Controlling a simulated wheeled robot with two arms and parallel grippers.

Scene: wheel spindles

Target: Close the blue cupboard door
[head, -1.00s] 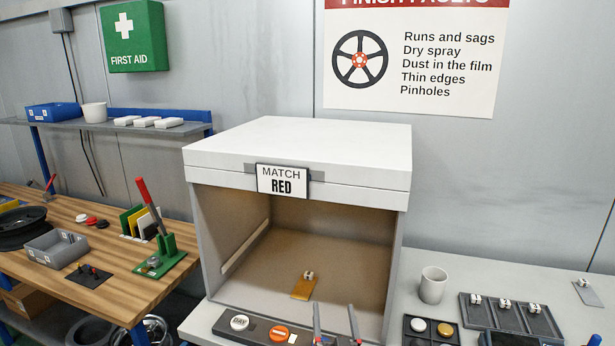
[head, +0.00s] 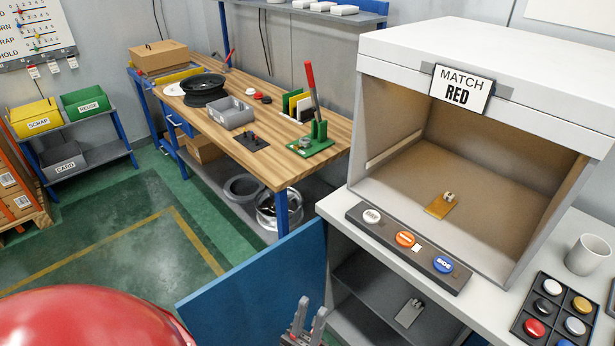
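The blue cupboard door (head: 262,283) stands open, swung out to the left from the cupboard (head: 350,312) under the light booth's bench. Its hinge side is near the cupboard's left front edge, and its lower part is cut off by the frame. The cupboard's inside is exposed, with a grey shelf (head: 378,285) and a small pale tag or plate (head: 409,313) in it. My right gripper is out of view.
A large red rounded shape (head: 85,318) fills the bottom left corner. The booth (head: 560,55) stands above the cupboard, with a button strip (head: 385,255) at its front. A wooden workbench (head: 215,130) is behind the door. Green floor (head: 120,225) lies open to the left.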

